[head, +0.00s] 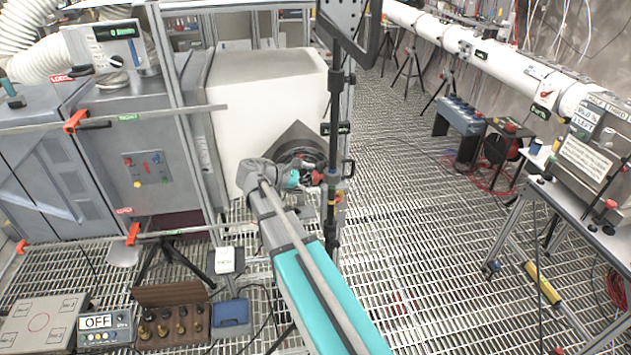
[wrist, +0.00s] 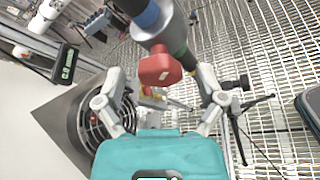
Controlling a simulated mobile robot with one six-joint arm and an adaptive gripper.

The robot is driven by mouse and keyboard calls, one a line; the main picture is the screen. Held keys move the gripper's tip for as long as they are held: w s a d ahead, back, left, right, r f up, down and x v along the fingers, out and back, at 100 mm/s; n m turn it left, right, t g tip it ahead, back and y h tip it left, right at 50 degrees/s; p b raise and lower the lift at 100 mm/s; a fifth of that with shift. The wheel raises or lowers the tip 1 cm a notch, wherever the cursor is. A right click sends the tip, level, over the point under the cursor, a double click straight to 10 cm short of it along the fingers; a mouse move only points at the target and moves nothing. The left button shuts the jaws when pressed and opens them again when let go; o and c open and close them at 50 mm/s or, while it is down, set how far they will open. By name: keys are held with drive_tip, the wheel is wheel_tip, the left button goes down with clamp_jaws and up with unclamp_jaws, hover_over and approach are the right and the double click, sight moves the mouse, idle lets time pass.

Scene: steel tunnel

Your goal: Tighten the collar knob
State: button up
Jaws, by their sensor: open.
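No contact with the knob is visible. In the head view my gripper (head: 306,178) is beside the upright black post (head: 335,150), at about mid-height. Red parts show around its tip, but they are too small to tell the knob apart from other fittings.
A white box (head: 265,85) with a dark plate and round vent (head: 300,142) stands behind my gripper. A bench (head: 580,205) is at the right. The grating floor between is mostly clear.

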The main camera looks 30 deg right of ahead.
drive_tip(key=shift+d+f, duration=0.15)
drive_tip(key=shift+d, duration=0.3)
drive_tip(key=shift+c, duration=0.2)
drive_tip(key=c, duration=1.1)
drive_tip(key=shift+s+m, duration=0.1)
drive_tip(key=shift+m, duration=0.2)
drive_tip(key=m+t+h+b, duration=0.1)
drive_tip(key=m+b, duration=0.1)
drive_tip(key=shift+f+m+t, duration=0.15)
drive_tip(key=shift+m+t, duration=0.15)
drive_tip(key=shift+m, duration=0.1)
drive_tip(key=shift+m+t+h+b, duration=0.4)
drive_tip(key=shift+m+h+b, duration=0.3)
drive_tip(key=shift+m+b, duration=0.5)
drive_tip(key=shift+r+m, duration=0.2)
drive_tip(key=shift+m, duration=0.1)
